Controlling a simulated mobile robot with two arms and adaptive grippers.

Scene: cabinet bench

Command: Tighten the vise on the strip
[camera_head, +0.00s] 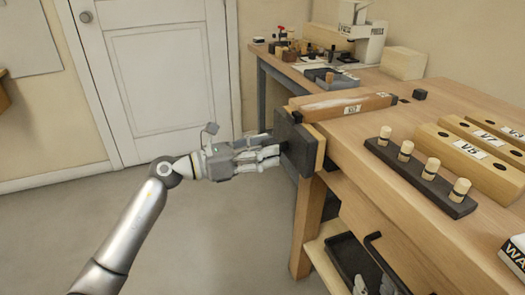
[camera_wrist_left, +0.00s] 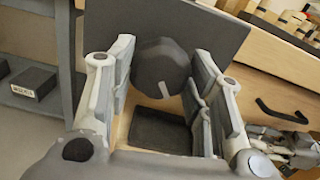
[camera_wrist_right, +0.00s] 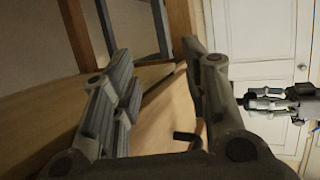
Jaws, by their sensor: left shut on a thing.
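The vise (camera_head: 291,137) is at the bench's left end, with a dark square front plate and a wooden lining behind it. Its dark round knob (camera_wrist_left: 158,66), with a pale mark, sits between my left gripper's fingers in the left wrist view. My left gripper (camera_head: 274,155) is shut on this knob, in front of the plate. A long wooden piece with a reddish top and a label (camera_head: 340,105) lies behind the vise plate. I cannot tell whether it is the strip or whether the jaws touch it. My right gripper (camera_wrist_right: 160,85) is open and empty, outside the head view.
A dark rack (camera_head: 425,185) with several wooden pegs and labelled wooden blocks (camera_head: 470,160) stand on the bench. A second bench (camera_head: 320,75) with tools is behind. A dark drawer handle (camera_head: 380,255) and lower shelf are under the bench. The floor at left is clear.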

